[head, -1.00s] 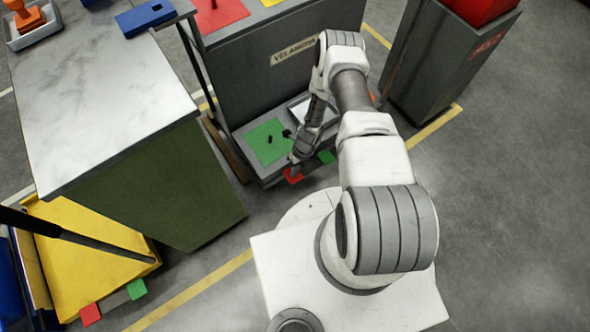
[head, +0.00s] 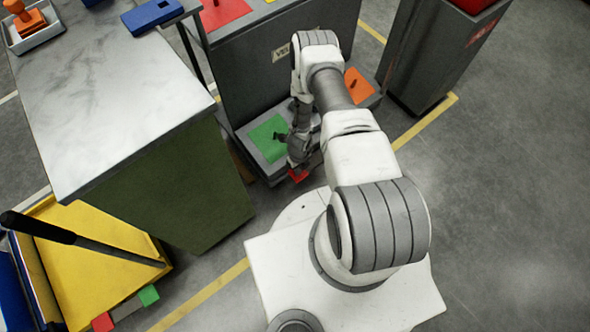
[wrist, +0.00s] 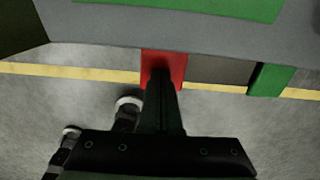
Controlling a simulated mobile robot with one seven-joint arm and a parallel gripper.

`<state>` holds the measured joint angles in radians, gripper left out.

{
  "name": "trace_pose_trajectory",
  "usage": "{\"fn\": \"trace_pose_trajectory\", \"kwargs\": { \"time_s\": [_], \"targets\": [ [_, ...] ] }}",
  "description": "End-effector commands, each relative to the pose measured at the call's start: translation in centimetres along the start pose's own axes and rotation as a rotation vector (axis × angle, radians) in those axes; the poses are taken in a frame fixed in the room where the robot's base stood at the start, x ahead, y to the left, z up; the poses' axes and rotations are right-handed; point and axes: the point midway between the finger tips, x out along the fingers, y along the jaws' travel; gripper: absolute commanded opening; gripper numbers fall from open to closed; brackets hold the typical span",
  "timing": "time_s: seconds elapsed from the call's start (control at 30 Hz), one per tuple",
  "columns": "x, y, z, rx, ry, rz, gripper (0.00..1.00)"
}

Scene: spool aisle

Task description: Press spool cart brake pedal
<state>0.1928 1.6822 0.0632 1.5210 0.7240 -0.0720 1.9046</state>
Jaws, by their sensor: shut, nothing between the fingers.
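A grey cart (head: 240,90) stands ahead of me, with a low shelf and a red pedal (head: 298,176) at its front bottom edge. In the wrist view the red pedal (wrist: 151,62) hangs from the grey edge, and a green pedal (wrist: 268,79) is to its right. My gripper (head: 297,164) is down at the red pedal. In the wrist view its shut, empty fingers (wrist: 161,76) overlap the lower part of the red pedal. I cannot tell whether they touch it. My arm hides the green pedal in the head view.
A yellow cart (head: 95,240) with a dark handle and its own red pedal (head: 103,322) and green pedal (head: 149,295) is at lower left. A marble-topped counter (head: 110,100) stands close on the left. A dark bin (head: 435,55) is at the upper right. The right floor is clear.

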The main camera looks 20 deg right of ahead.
Motion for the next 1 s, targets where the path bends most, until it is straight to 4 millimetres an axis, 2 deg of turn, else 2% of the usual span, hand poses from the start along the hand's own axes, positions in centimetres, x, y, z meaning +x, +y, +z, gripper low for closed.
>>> {"fn": "trace_pose_trajectory", "kwargs": {
  "time_s": [0.4,1.0],
  "targets": [
    [2.1,0.2,-0.2,-0.003,0.002,-0.185,0.00],
    [3.1,0.2,-0.1,0.000,0.000,-0.178,0.00]
  ]
}}
